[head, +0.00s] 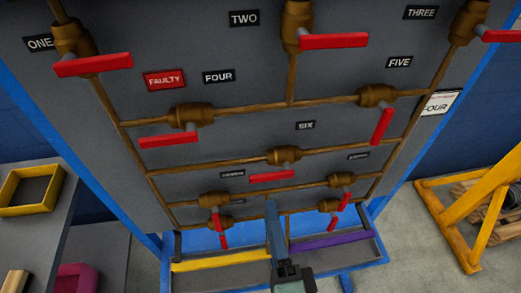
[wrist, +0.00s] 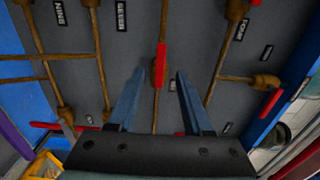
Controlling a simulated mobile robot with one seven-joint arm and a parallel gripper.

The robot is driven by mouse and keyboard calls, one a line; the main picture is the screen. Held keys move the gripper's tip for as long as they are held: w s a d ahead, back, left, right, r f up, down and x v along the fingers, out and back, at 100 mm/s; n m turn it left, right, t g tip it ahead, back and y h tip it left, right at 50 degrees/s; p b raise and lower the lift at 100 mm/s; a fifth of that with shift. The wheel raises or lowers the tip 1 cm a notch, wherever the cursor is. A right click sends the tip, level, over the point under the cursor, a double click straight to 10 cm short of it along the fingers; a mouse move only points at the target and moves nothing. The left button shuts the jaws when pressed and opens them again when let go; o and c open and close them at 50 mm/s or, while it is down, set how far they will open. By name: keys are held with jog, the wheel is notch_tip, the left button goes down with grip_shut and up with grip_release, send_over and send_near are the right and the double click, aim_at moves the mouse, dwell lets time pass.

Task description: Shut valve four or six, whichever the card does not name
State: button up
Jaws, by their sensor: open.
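Valve six (head: 284,156) sits mid-panel under its SIX label (head: 305,126). Its red handle (head: 271,177) lies roughly along the pipe. In the wrist view, that handle (wrist: 161,65) appears between my fingertips. Valve four (head: 190,115) is up and left, its red handle (head: 168,140) roughly along its pipe, near the FOUR label (head: 218,76). The white card (head: 437,103) at the panel's right edge reads FOUR; its upper line is unreadable. My gripper (head: 271,202) is open and empty, just below valve six's handle in the head view. I cannot tell the gap in depth.
A red FAULTY tag (head: 164,79) is beside the FOUR label. Valve five (head: 376,95) and several lower valves surround the middle. Yellow (head: 220,261) and purple (head: 332,240) strips edge the tray below. A yellow frame (head: 470,215) stands right; a bench (head: 95,240) stands left.

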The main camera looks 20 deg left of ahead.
aim_at(262, 180)
jog(key=p+x, duration=0.4)
jog(key=x, duration=0.7)
jog(key=shift+w+a+r, duration=0.1)
jog(key=shift+a+r, duration=0.05)
jog(key=shift+a, duration=0.05)
jog(key=shift+w+a, duration=0.25)
jog(key=shift+w, duration=0.2)
grip_shut()
dwell(0.6)
